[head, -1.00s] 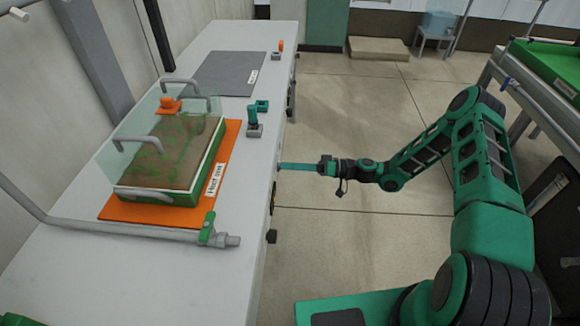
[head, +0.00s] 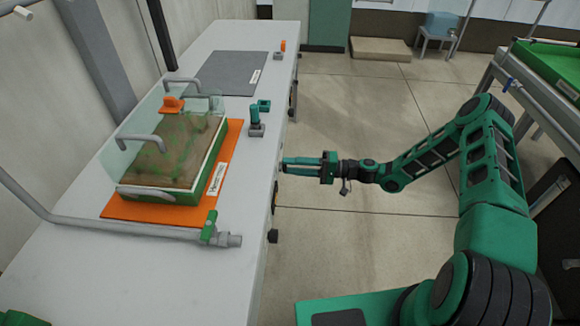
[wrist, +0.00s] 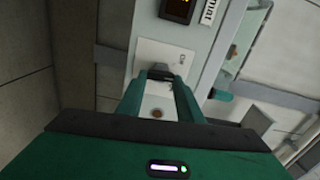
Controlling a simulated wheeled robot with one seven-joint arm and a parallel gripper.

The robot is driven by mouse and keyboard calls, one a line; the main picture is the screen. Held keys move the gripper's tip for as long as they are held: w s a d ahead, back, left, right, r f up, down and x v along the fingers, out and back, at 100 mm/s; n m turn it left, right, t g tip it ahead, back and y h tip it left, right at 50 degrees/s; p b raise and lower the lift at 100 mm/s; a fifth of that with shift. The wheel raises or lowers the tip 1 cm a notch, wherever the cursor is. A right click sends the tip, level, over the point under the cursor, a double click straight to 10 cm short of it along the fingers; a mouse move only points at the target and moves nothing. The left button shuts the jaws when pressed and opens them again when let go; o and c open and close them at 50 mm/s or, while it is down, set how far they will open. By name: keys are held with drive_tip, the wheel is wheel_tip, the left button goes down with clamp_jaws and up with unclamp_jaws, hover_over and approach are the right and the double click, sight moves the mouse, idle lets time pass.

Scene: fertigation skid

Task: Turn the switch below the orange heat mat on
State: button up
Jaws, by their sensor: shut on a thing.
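The orange heat mat (head: 150,212) lies on the bench under a green-sided tray of soil. My gripper (head: 284,165) is at the bench's front side, beside the mat, its two fingers spread in the picture. In the wrist view, my gripper (wrist: 165,72) is shut on the dark switch knob (wrist: 178,70), which sits on a pale plate (wrist: 150,52) on the bench front. The fingers hide the sides of the knob, so its exact setting cannot be told. In the head view the knob is hidden.
A dark display box (wrist: 178,9) with orange digits and a label is above the switch plate. A teal-handled valve (head: 254,118) stands on the bench, and a grey mat (head: 228,72) lies farther back. The floor (head: 345,235) beside the bench is clear.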

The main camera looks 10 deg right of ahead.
drive_tip(key=m, duration=0.6)
drive_tip(key=f+m, duration=0.1)
drive_tip(key=m, duration=0.3)
drive_tip(key=shift+d, duration=0.25)
drive_tip(key=shift+r, duration=0.1)
idle(0.3)
drive_tip(key=o, duration=1.1)
drive_tip(key=shift+a, duration=0.1)
drive_tip(key=d, duration=0.3)
drive_tip(key=s+d, duration=0.1)
drive_tip(key=d, duration=0.3)
drive_tip(key=s+d, duration=0.1)
drive_tip(key=d, duration=0.2)
drive_tip(key=shift+d, duration=0.35)
